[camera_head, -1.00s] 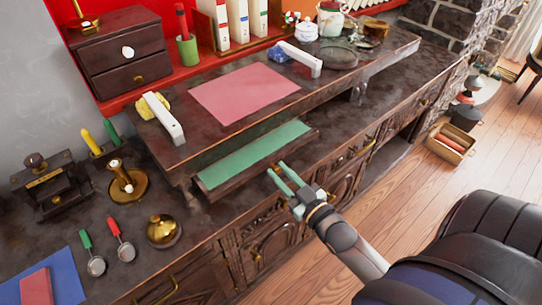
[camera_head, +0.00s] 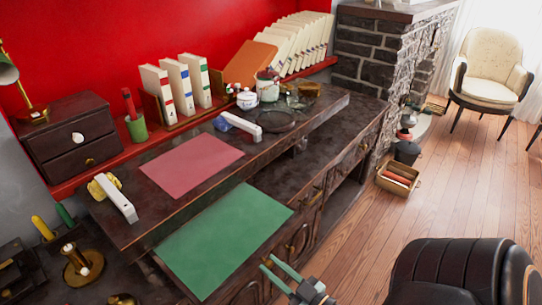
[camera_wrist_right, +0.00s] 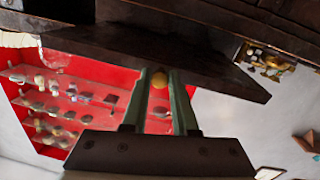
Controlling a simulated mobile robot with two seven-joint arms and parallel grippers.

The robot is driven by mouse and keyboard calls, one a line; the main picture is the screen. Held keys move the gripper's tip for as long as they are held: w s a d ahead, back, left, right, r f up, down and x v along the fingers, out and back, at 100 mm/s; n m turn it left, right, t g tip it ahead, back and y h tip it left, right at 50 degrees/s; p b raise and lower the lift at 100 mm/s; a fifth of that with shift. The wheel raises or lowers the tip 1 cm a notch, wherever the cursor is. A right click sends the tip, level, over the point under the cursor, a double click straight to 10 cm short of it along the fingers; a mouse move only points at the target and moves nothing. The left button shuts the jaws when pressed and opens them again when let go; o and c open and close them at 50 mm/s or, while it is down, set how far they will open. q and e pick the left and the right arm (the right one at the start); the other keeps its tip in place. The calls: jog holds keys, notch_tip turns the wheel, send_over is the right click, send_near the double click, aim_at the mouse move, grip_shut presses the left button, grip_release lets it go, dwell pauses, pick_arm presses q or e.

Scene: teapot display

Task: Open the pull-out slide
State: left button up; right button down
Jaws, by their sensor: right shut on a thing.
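The pull-out slide (camera_head: 222,245) is a dark wooden board with a green top, drawn well out from under the raised desk top. A wide green area shows in the head view. Its dark underside or edge (camera_wrist_right: 215,75) crosses the wrist view. My right gripper (camera_head: 267,264) is at the slide's front edge. In the wrist view its two green fingers (camera_wrist_right: 160,80) are shut on a small round brass knob (camera_wrist_right: 159,79) on the slide. In the head view the knob is not clearly visible. My left gripper is not in view.
A pink mat (camera_head: 192,166) and two white bar-shaped things (camera_head: 118,200) (camera_head: 242,126) lie on the raised top. A black chair (camera_head: 450,272) stands at lower right. A crate (camera_head: 398,178) is on the floor. Wooden floor between desk and chair is open.

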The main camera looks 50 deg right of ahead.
jog(key=shift+s+f, duration=0.15)
jog(key=c, duration=1.1)
grip_release()
jog(key=o, duration=0.3)
jog(key=shift+s, duration=0.15)
jog(key=shift+o, duration=0.6)
jog(key=s, duration=1.2)
jog(key=shift+s, duration=0.2)
